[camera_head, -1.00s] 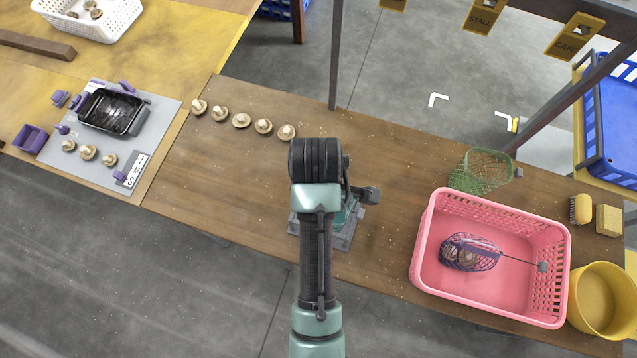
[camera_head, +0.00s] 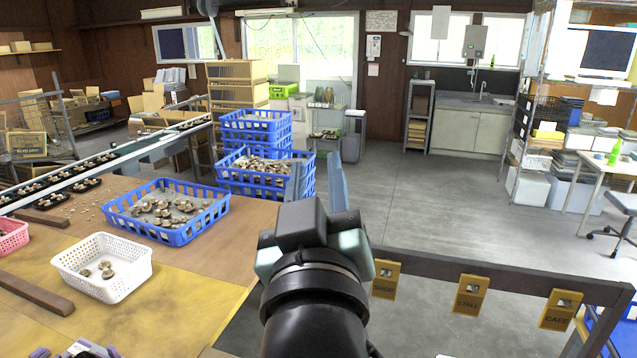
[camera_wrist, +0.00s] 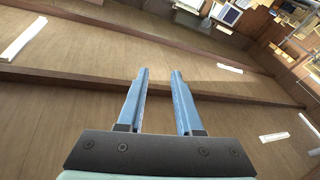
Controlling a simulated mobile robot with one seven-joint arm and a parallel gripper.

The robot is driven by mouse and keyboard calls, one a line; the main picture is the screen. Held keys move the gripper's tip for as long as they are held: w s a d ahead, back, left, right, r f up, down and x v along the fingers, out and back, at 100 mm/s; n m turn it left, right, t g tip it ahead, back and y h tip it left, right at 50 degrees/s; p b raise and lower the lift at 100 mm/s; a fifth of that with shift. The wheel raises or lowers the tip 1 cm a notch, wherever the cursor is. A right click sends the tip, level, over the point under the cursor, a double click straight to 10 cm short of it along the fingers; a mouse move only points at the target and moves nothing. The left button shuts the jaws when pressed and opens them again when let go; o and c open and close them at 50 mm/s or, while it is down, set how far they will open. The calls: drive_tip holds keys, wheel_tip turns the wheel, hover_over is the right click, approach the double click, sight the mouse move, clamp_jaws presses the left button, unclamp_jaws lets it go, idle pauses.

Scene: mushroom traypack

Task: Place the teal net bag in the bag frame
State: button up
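The teal net bag and the bag frame are in neither view now. My gripper (camera_head: 317,185) is raised in the middle of the head view, its two blue fingers pointing up. In the wrist view my gripper (camera_wrist: 158,78) has its fingers apart with an empty gap between them.
A dark rail with yellow SHOP (camera_head: 385,279), STALL (camera_head: 471,294) and CAFE (camera_head: 559,309) tags runs at the lower right. A white basket (camera_head: 120,287) and a blue crate (camera_head: 205,232), both with mushrooms, are at the left.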

drive_tip(key=s+r+m+t, duration=0.1)
drive_tip(key=s+r+t, duration=0.2)
drive_tip(key=s+r, duration=0.2)
drive_tip(key=s+r+m+t, duration=0.2)
drive_tip(key=s+r+t, duration=0.2)
drive_tip(key=r, duration=0.7)
drive_tip(key=shift+s, duration=1.15)
drive_tip(key=shift+d+r, duration=0.1)
wheel_tip(320, 180, down, 3)
drive_tip(key=b, duration=0.2)
drive_tip(key=shift+r+b, duration=0.1)
drive_tip(key=shift+b, duration=0.2)
